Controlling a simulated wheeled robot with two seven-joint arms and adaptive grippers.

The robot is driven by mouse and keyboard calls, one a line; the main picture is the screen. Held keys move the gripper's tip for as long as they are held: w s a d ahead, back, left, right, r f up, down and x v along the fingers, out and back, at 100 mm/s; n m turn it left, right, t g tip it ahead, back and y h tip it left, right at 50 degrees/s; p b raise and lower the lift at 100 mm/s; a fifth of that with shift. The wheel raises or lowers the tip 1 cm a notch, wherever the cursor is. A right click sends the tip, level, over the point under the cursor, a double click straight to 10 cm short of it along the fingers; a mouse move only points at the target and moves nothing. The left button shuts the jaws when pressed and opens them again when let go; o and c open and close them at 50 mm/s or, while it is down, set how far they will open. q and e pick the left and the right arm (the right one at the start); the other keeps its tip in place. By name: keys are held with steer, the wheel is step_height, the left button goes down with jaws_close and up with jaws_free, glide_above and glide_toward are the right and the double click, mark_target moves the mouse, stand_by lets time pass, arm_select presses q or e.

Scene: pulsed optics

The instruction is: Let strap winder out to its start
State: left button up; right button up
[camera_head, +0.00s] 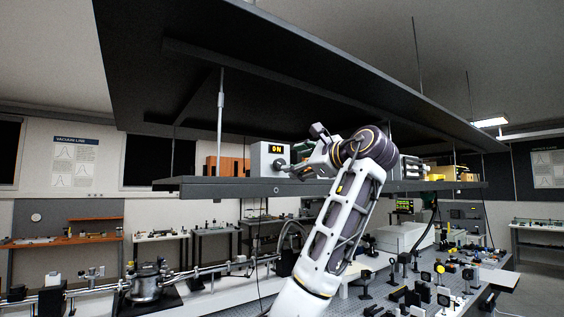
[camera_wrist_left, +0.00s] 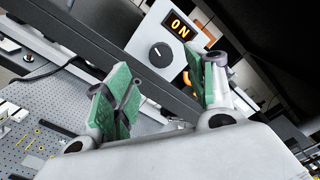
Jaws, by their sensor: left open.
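A pale box with a lit orange "ON" display (camera_head: 270,158) stands on the hanging dark shelf (camera_head: 230,188). In the left wrist view the same box (camera_wrist_left: 150,35) shows a round dark knob (camera_wrist_left: 160,54) with a white pointer mark. No label names the strap winder, so I cannot tell whether this knob is it. My left gripper (camera_head: 296,168) is at the right side of the box in the head view. In the left wrist view its green-padded fingers (camera_wrist_left: 166,82) are apart and empty, with the knob beyond the gap between them. My right gripper is out of view.
A large dark panel (camera_head: 270,75) hangs above the shelf on thin rods. Orange-brown blocks (camera_head: 226,166) stand left of the box, and yellow items (camera_head: 450,173) stand at the shelf's right. An optical bench (camera_head: 385,285) with several small mounts lies below.

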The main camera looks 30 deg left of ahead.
mark_target(281, 164)
arm_select(q)
steer(key=p+x, duration=0.2)
steer(key=x, duration=0.4)
steer(key=shift+w+a+r, duration=0.1)
steer(key=shift+a, duration=0.2)
steer(key=shift+w+a, duration=0.3)
steer(key=shift+a, duration=0.4)
steer(key=shift+c, duration=0.4)
steer(key=c, duration=1)
